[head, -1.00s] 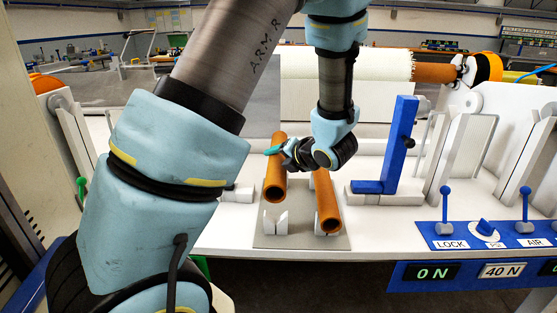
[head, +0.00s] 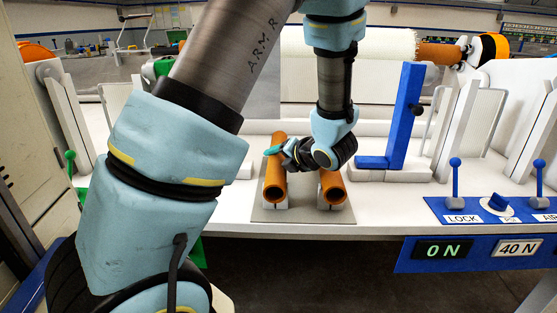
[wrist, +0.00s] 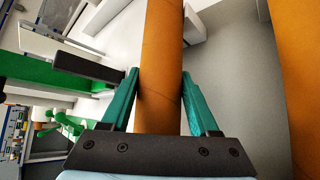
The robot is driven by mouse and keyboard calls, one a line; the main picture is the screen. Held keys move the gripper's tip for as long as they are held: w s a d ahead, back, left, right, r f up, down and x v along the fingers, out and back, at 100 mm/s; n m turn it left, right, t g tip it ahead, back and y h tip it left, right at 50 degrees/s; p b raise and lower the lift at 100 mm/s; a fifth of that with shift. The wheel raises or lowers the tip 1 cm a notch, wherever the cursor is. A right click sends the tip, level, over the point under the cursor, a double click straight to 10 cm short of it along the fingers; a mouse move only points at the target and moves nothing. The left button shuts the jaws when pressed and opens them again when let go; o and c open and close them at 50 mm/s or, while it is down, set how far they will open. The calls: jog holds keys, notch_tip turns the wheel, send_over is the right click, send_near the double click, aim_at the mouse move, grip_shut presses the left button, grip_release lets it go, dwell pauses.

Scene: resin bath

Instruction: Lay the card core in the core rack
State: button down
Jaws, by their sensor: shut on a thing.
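An orange-brown card core (head: 276,165) is held in my gripper (wrist: 160,100), whose teal fingers are shut on its two sides in the wrist view. The core (wrist: 160,60) points toward the head camera, its open end over the left notched support (head: 275,204) of the core rack (head: 304,215). I cannot tell whether it touches that support. In the head view my gripper (head: 272,151) is partly hidden by my wrist. A second similar core (head: 332,186) lies in the rack's right support, roughly parallel; it also shows in the wrist view (wrist: 292,70).
A blue upright bracket (head: 405,115) stands right of the rack. A blue control panel (head: 490,208) with levers and a 0 N display (head: 443,250) is at the front right. A cream roll (head: 370,48) spans behind. White bench (head: 385,205) is clear around the rack.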

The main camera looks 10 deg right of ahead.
jog(key=shift+c, duration=0.3)
grip_release()
jog(key=v, duration=1)
jog(key=shift+s, duration=0.35)
jog(key=shift+d+r, duration=0.1)
jog(key=shift+d, duration=0.05)
